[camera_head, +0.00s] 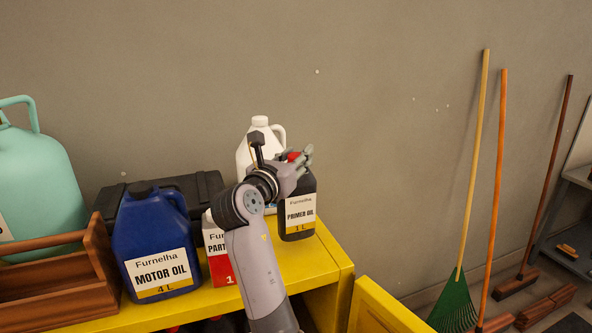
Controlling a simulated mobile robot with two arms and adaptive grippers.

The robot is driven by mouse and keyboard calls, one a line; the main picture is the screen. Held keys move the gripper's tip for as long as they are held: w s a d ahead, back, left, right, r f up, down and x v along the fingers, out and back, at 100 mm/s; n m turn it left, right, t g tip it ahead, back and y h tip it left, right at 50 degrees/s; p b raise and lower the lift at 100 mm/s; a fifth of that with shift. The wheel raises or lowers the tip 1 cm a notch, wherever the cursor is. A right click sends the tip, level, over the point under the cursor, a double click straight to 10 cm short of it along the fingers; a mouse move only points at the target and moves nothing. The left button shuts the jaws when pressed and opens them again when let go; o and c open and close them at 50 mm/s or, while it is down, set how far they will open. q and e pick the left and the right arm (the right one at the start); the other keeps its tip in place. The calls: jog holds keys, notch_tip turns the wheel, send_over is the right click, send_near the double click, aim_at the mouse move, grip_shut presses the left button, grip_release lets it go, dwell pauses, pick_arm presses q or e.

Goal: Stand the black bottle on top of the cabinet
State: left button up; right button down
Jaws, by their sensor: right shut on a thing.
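The black bottle (299,232), labelled PRIMER OIL, is upright over the right end of the yellow cabinet's top (328,262). Its base looks level with that surface, but I cannot tell whether it rests on it or hangs slightly above. My right gripper (295,168) is shut on the bottle's upper part, near its red cap. My fingers partly hide the cap and the neck. My left gripper is not in view.
A white jug (261,133) stands just behind the gripper. A red and white container (218,268), a blue motor oil jug (153,232), a black case (203,187) and a wooden carrier (45,300) crowd the left. The cabinet door (383,312) is open. Brooms lean at right.

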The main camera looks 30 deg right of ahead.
aim_at(296, 197)
jog(key=shift+f+p, duration=0.35)
jog(key=shift+f, duration=1.5)
jog(key=c, duration=1.6)
grip_release()
jog(key=shift+f, duration=0.25)
jog(key=o, duration=0.4)
jog(key=shift+r, duration=0.1)
